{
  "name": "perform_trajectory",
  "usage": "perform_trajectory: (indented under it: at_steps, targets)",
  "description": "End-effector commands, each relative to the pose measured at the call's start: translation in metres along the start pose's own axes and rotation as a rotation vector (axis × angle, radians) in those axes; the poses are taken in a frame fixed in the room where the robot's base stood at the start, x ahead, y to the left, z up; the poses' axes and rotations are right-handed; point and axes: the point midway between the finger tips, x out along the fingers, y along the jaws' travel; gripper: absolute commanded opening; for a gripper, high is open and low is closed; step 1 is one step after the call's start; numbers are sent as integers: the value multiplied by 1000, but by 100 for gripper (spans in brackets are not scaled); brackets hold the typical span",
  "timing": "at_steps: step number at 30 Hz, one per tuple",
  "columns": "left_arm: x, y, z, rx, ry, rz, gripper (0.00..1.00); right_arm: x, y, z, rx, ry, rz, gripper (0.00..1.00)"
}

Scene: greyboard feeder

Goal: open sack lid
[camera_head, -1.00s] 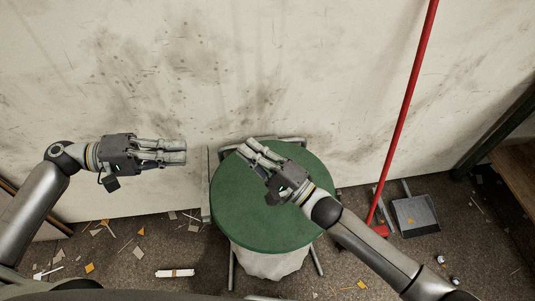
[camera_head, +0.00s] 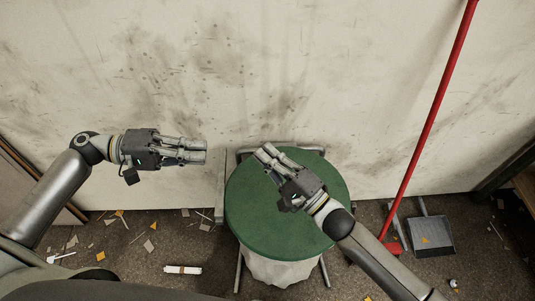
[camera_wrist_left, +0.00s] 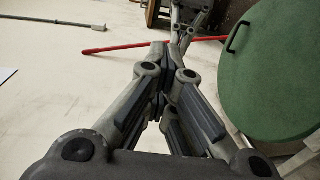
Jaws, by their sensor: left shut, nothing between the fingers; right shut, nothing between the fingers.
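The sack lid (camera_head: 285,228) is a round green disc lying flat and closed on top of a pale sack (camera_head: 278,270) on a metal stand. In the left wrist view the lid (camera_wrist_left: 275,75) shows at the right, with a dark handle (camera_wrist_left: 238,38) near its edge. My left gripper (camera_head: 205,151) is shut and empty in front of the wall, left of the lid and apart from it. Its fingers (camera_wrist_left: 165,85) fill the middle of the left wrist view. My right gripper (camera_head: 264,152) is shut and empty over the lid's far left part; I cannot tell whether it touches.
A stained pale wall (camera_head: 200,60) stands behind the lid. A red broom handle (camera_head: 430,125) leans at the right, beside a grey dustpan (camera_head: 432,236). Scraps and a white roll (camera_head: 182,270) litter the dark floor at the left.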

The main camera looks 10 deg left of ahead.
Motion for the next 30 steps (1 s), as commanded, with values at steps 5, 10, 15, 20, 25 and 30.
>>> perform_trajectory:
  at_steps: [5,10,15,20,25,30]
  targets:
    - [0,0,0,0,0,0,0,0,0,0,0,0,0,0]
    - [0,0,0,0,0,0,0,0,0,0,0,0,0,0]
    - [0,0,0,0,0,0,0,0,0,0,0,0,0,0]
    - [0,0,0,0,0,0,5,0,0,0,0,0,0,0]
    - [0,0,0,0,0,0,27,0,0,0,0,0,0,0]
    - [0,0,0,0,0,0,32,0,0,0,0,0,0,0]
